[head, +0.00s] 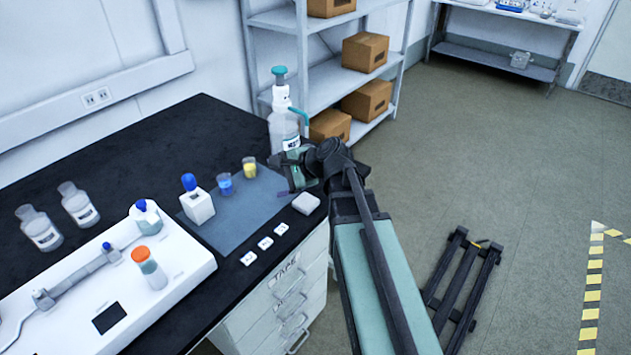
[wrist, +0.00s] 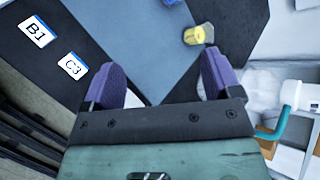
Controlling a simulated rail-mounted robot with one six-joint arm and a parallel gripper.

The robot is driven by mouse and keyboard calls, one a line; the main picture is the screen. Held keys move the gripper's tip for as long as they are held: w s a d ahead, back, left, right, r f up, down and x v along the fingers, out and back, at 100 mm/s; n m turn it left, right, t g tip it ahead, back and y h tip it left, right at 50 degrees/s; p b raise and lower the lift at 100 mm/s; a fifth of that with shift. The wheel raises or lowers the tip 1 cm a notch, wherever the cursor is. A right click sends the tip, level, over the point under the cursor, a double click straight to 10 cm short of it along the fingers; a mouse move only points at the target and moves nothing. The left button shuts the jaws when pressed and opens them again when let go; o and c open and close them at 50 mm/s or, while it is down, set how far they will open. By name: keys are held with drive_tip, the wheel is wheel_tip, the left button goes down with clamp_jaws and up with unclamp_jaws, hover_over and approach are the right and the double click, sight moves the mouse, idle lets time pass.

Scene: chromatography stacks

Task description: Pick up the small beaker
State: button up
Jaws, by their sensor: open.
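Two small beakers stand on the blue-grey mat (head: 232,218). One holds yellow liquid (head: 249,168) and the other holds blue liquid (head: 225,185). In the wrist view the yellow one (wrist: 199,34) is at the top, beyond the right finger, and the blue one (wrist: 172,2) is cut by the top edge. I cannot tell which one is the smaller. My gripper (wrist: 165,60) is open, with two purple fingers apart and nothing between them. In the head view my gripper (head: 288,186) is at the mat's right side, right of both beakers, and partly hidden by the wrist.
A wash bottle (head: 284,122) with a teal cap stands close behind my gripper. A white blue-capped bottle (head: 198,204) stands left of the beakers. A white block (head: 306,203) and label cards (head: 265,243) lie near the bench's front edge. A white instrument (head: 185,262) fills the front left.

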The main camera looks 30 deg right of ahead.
drive_tip(key=w+d+f+m+t+b, duration=0.1)
drive_tip(key=d+f+m+b, duration=0.1)
drive_tip(key=d+m+b, duration=0.1)
drive_tip(key=w+d+f+m+t+b, duration=0.2)
drive_tip(key=d+f+b, duration=0.1)
drive_tip(key=w+d+f+m+t+b, duration=0.1)
drive_tip(key=d+f+m+t+b, duration=0.1)
drive_tip(key=d+m+b, duration=0.1)
drive_tip(key=shift+w+d+f+m, duration=0.25)
drive_tip(key=shift+d+f+m, duration=0.05)
drive_tip(key=shift+d+f, duration=0.1)
drive_tip(key=d+m+t+b, duration=0.1)
drive_tip(key=d+m, duration=0.1)
drive_tip(key=d, duration=0.1)
drive_tip(key=d+m+t+h+b, duration=0.1)
drive_tip(key=d+m+t+b, duration=0.1)
drive_tip(key=d+m, duration=0.1)
drive_tip(key=d+m+t+h+b, duration=0.1)
drive_tip(key=d+m+b, duration=0.1)
drive_tip(key=shift+w+d+f+m, duration=0.2)
drive_tip(key=shift+w+d+m, duration=0.1)
drive_tip(key=shift+w+d, duration=0.1)
drive_tip(key=shift+d+r, duration=0.15)
drive_tip(key=shift+r, duration=0.15)
drive_tip(key=shift+w+r, duration=0.1)
drive_tip(key=x, duration=1)
drive_tip(key=shift+w+a, duration=0.25)
drive_tip(key=shift+w, duration=0.05)
drive_tip(key=c, duration=1.1)
drive_tip(key=shift+r, duration=0.1)
